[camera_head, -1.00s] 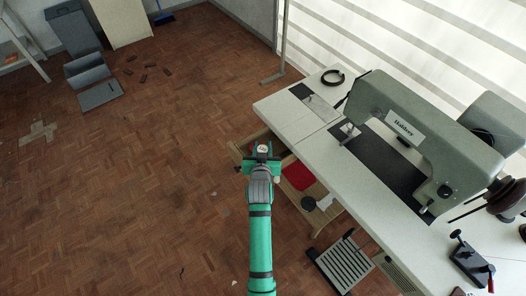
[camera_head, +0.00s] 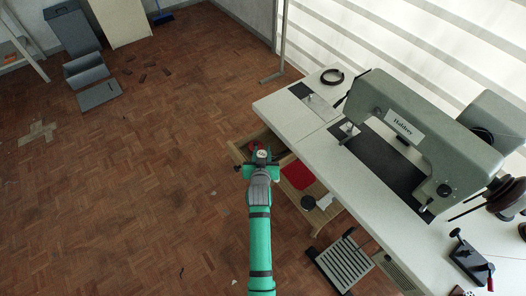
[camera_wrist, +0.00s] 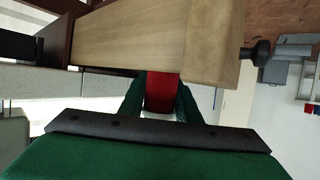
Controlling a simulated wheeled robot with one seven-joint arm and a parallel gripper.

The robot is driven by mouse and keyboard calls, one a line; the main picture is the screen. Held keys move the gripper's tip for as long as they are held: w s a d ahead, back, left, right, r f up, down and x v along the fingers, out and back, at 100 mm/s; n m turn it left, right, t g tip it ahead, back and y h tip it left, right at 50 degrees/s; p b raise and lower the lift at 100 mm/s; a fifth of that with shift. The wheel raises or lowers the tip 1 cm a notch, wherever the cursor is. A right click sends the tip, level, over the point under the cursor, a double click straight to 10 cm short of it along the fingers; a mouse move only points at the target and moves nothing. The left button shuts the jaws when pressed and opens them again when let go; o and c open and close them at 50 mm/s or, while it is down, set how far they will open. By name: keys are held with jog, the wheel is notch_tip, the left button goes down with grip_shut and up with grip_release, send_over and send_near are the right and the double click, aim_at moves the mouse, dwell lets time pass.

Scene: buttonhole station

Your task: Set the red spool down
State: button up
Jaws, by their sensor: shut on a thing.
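My gripper (camera_head: 261,160) is over the open wooden drawer (camera_head: 240,152) under the table's left end. In the wrist view, the red spool (camera_wrist: 162,92) sits between the two green fingers, which are shut on it. A pale wooden part of the drawer (camera_wrist: 150,38) covers the spool's far end there, so I cannot tell whether the spool touches anything. In the head view my gripper hides most of what is beneath it; a bit of red shows just beyond it.
A white table (camera_head: 285,115) with a grey sewing machine (camera_head: 420,125) stands to the right. Red cloth (camera_head: 298,177) and a dark round thing (camera_head: 308,202) lie on a wooden surface right of my gripper. A slatted pedal (camera_head: 342,262) is on the floor. The floor to the left is mostly clear.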

jog(key=shift+f, duration=0.15)
jog(key=o, duration=1)
jog(key=r+v, duration=0.1)
jog(key=v, duration=1.1)
jog(key=s+d+f, duration=0.1)
jog(key=s+f, duration=0.1)
jog(key=s, duration=1.7)
jog(key=shift+t, duration=0.9)
jog(key=s+r, duration=0.3)
jog(key=s, duration=0.3)
jog(key=s+r, duration=0.3)
jog(key=s, duration=0.2)
jog(key=s+r, duration=0.3)
jog(key=s, duration=0.3)
jog(key=shift+s, duration=0.4)
